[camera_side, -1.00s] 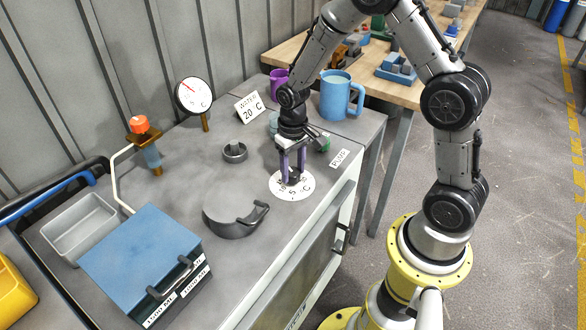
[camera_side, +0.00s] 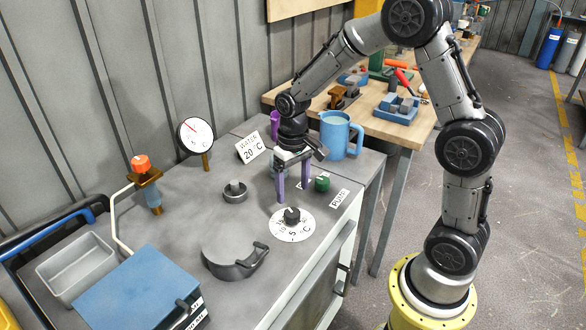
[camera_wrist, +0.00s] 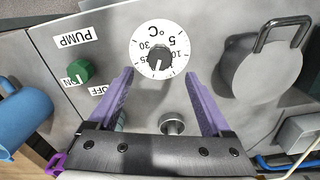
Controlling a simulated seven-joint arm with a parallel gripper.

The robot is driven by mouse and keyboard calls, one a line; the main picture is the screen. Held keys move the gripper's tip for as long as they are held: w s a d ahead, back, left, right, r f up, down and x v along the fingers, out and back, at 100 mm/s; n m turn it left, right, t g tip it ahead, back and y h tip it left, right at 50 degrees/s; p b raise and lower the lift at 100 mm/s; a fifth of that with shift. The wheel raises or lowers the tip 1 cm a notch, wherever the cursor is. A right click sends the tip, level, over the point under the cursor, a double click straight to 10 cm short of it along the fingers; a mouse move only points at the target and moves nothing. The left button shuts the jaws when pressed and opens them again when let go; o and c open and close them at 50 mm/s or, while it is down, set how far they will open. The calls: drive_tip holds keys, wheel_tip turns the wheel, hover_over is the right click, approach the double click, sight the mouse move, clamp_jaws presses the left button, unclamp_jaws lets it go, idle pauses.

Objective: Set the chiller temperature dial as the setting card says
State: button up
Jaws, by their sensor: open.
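The temperature dial is a black knob (camera_side: 291,215) on a white round scale (camera_side: 305,228) marked °C, set in the grey chiller top. In the wrist view the knob (camera_wrist: 158,60) shows a light mark that seems to point to the scale's lower edge; the number there is unreadable. 5, 10 and 30 are legible. The setting card (camera_side: 253,148) reads "WATER 20 °C" and stands behind the dial. My gripper (camera_side: 293,194) is open and empty, its two purple fingers above and slightly behind the knob. In the wrist view the fingertips (camera_wrist: 159,74) straddle the knob's line, apart from it.
A green pump knob (camera_side: 322,183) sits right of the dial, with a blue mug (camera_side: 335,135) behind. A round gauge (camera_side: 196,138) stands at the back. A dark grey lid (camera_side: 232,257), a small round cap (camera_side: 235,192) and a blue-lidded box (camera_side: 135,295) are left.

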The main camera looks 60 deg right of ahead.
wheel_tip(320, 180, up, 6)
idle(0.4)
drive_tip(key=s+a+r+n+t, duration=0.1)
drive_tip(key=s+a+r+t, duration=0.25)
drive_tip(key=s+r, duration=0.6)
drive_tip(key=s+a+n+t, duration=0.1)
drive_tip(key=s+n+t, duration=0.1)
drive_tip(key=s, duration=0.8)
drive_tip(key=shift+s+a, duration=0.2)
drive_tip(key=shift+s, duration=0.2)
